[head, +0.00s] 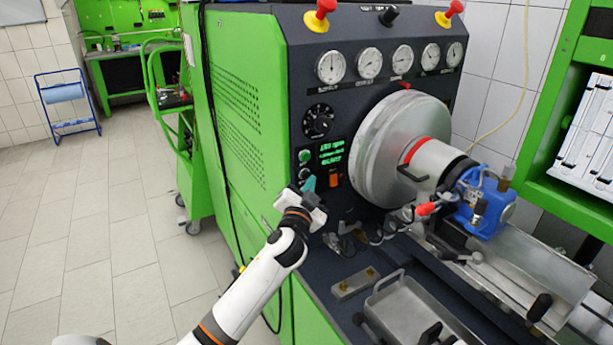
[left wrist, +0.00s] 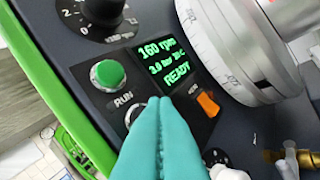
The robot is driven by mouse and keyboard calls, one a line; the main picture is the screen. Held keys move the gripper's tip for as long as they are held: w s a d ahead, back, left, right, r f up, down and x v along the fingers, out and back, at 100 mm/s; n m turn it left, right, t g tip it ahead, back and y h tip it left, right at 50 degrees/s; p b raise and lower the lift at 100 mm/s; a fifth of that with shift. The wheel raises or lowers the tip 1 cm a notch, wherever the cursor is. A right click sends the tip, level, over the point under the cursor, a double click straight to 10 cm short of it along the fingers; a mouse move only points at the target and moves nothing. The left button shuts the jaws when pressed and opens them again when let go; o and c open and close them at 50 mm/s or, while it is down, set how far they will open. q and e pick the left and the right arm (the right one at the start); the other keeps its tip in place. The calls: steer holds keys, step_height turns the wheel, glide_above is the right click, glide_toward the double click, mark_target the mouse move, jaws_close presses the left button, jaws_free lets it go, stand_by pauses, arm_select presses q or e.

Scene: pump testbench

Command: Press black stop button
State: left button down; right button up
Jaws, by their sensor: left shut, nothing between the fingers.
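My left gripper (head: 309,184) is at the control panel of the green and dark pump testbench (head: 240,110). Its teal fingers (left wrist: 160,140) are shut together with nothing between them and point at the panel. In the left wrist view their tips cover most of a round button with a silver rim (left wrist: 134,109), below the green RUN button (left wrist: 107,75). I take the covered one for the black stop button; its face is mostly hidden. I cannot tell whether the tips touch it. The display (left wrist: 163,62) reads 160 rpm and READY. My right gripper is not in view.
An orange switch (left wrist: 208,103) sits right of the fingertips, and a black dial (head: 318,121) is above. The large metal chuck (head: 385,150) stands out to the right. Below are a metal tray (head: 410,310) and fittings on the bench. Red emergency knobs (head: 325,8) top the panel.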

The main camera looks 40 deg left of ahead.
arm_select(q)
steer(key=shift+d, duration=0.15)
steer(key=d, duration=0.1)
steer(key=s+d, duration=0.1)
steer(key=d, duration=0.1)
steer(key=s+d, duration=0.1)
steer(key=shift+d, duration=0.3)
stand_by(0.9)
